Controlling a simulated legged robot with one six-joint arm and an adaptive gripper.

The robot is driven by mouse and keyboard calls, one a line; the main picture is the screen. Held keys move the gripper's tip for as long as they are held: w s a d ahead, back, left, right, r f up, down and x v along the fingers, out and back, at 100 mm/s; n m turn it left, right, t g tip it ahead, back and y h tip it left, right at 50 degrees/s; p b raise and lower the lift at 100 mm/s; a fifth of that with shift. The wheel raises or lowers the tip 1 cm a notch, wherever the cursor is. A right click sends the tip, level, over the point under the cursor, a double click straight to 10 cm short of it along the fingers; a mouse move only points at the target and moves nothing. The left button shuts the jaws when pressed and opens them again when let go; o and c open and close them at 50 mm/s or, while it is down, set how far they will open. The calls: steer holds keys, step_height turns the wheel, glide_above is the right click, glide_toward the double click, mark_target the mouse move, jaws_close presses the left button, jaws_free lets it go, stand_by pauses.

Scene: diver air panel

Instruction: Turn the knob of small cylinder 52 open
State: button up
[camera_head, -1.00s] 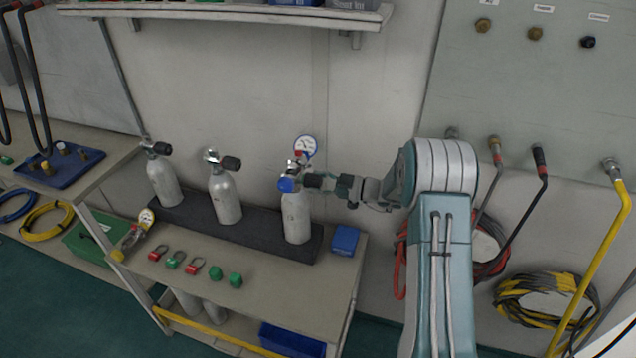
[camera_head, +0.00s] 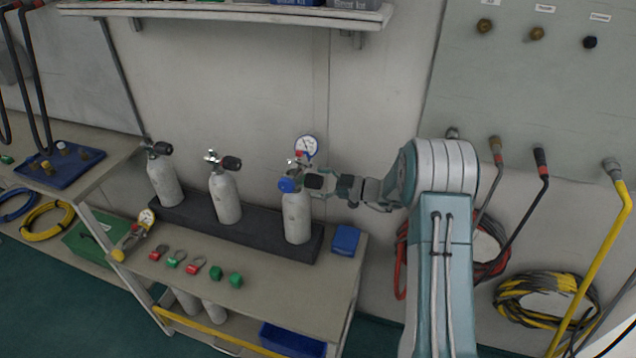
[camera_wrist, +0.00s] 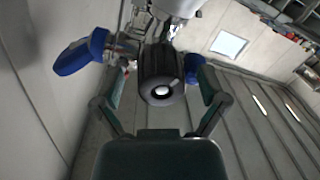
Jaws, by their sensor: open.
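Three small grey cylinders stand on the bench; the right one (camera_head: 297,218) has a gauge (camera_head: 306,147) and a blue fitting (camera_head: 290,185) at its top. I cannot read which is 52. My gripper (camera_head: 312,183) is at the right cylinder's valve, coming from the right. In the wrist view, a black ribbed knob (camera_wrist: 160,78) lies between the two fingers of my gripper (camera_wrist: 160,92). The fingers are apart, with gaps on both sides of the knob. Blue parts (camera_wrist: 82,53) show to the left and right of it. The cylinder's body is mostly out of the wrist view.
The left cylinder (camera_head: 164,180) and middle cylinder (camera_head: 225,196) share a dark rack (camera_head: 262,232). A blue box (camera_head: 345,239) stands right of the rack. Clamps and green caps (camera_head: 235,280) lie in front. A shelf (camera_head: 230,12) overhangs the back wall.

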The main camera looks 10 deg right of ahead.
steer(key=shift+d, duration=0.1)
steer(key=v, duration=1.2)
